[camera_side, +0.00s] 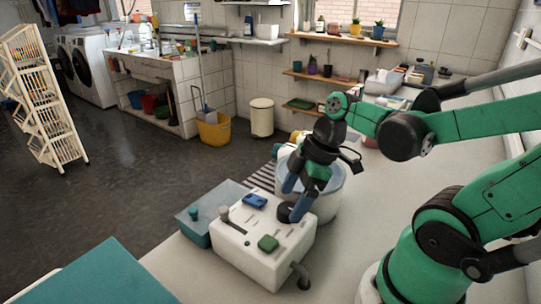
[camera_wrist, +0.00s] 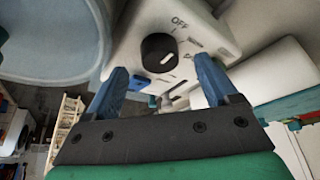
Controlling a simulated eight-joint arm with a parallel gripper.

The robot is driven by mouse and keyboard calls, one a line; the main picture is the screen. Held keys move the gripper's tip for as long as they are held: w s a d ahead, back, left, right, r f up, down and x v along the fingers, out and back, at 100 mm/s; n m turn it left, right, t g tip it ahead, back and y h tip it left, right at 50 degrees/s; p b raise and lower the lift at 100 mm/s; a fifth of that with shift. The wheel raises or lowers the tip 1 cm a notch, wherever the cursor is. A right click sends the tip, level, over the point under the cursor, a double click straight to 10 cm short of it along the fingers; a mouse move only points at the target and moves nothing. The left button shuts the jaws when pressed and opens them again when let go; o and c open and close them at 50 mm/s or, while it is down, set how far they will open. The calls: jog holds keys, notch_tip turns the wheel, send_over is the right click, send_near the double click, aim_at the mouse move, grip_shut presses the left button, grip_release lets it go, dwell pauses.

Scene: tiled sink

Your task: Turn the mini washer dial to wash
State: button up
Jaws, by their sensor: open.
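The mini washer (camera_side: 262,262) is a white box on the counter, with a blue button, a green button and a small lever on top. Its black round dial (camera_wrist: 155,50) shows in the wrist view between and just beyond my fingers; in the side view the dial (camera_side: 285,213) is partly hidden by them. Other labels are too small or covered to read. My gripper (camera_side: 293,199) is open with blue fingers, over the dial; in the wrist view the gripper (camera_wrist: 161,80) is empty.
A pale round tub (camera_side: 329,196) stands close behind the washer. A translucent teal container (camera_side: 196,232) sits at its left, and a dark hose (camera_side: 300,275) leaves its front right. A teal surface (camera_side: 95,280) fills the lower left. The counter at right is clear beside my base.

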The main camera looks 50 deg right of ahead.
jog(key=shift+x, duration=0.85)
grip_shut()
jog(key=shift+s, duration=0.1)
jog(key=m+t+h, duration=0.1)
jog(key=m, duration=0.3)
jog(key=shift+a, duration=0.1)
jog(key=shift+m+h, duration=0.8)
jog(key=shift+m, duration=1)
